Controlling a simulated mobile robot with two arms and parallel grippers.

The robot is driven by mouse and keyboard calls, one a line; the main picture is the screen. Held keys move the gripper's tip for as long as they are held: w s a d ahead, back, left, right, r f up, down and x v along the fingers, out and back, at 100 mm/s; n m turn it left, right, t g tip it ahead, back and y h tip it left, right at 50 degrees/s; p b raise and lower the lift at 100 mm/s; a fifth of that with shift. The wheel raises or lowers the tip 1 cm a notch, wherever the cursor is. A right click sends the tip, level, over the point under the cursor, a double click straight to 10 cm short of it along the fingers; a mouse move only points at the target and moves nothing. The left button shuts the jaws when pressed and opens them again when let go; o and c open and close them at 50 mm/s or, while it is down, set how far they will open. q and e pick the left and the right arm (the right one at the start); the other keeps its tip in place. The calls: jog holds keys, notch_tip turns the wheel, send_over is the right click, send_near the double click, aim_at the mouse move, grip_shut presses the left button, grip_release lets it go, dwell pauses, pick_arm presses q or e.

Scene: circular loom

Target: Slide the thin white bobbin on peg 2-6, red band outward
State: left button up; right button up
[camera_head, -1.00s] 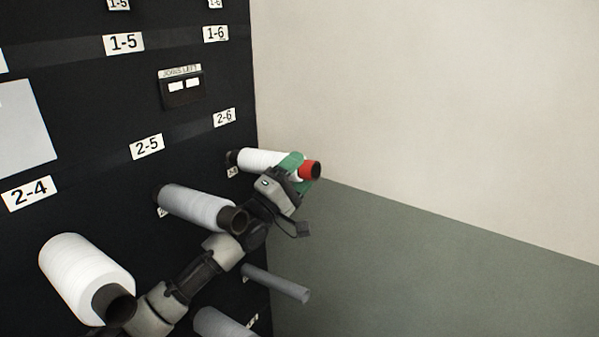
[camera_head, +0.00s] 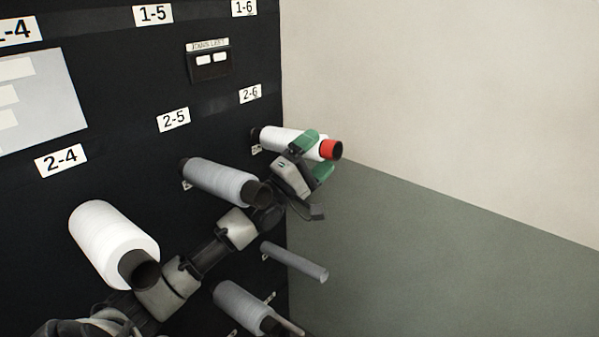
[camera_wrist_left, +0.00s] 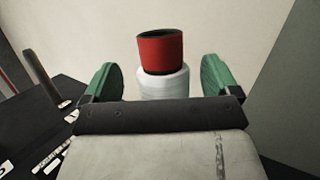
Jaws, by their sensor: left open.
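The thin white bobbin (camera_head: 280,139) sits under the 2-6 label (camera_head: 250,94), its dark inner end close against the black panel. Its red band (camera_head: 331,150) is at the outer end, away from the panel. The peg itself is hidden inside the bobbin. My left gripper (camera_head: 313,157) is open, with its green fingers apart on either side of the bobbin near the red end. In the left wrist view the red band (camera_wrist_left: 160,50) and white body (camera_wrist_left: 163,84) stand between the spread fingers, with gaps on both sides. My right gripper is not in view.
A grey-white bobbin (camera_head: 218,181) is on the peg under 2-5, close to my left arm. A thick white bobbin (camera_head: 106,240) is under 2-4. A bare grey peg (camera_head: 294,261) juts out below. Right of the panel is open room before the wall.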

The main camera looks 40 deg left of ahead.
pick_arm(q)
jog(key=b+v, duration=0.3)
jog(key=v, duration=0.6)
jog(key=shift+s, duration=0.2)
jog(key=shift+f, duration=0.2)
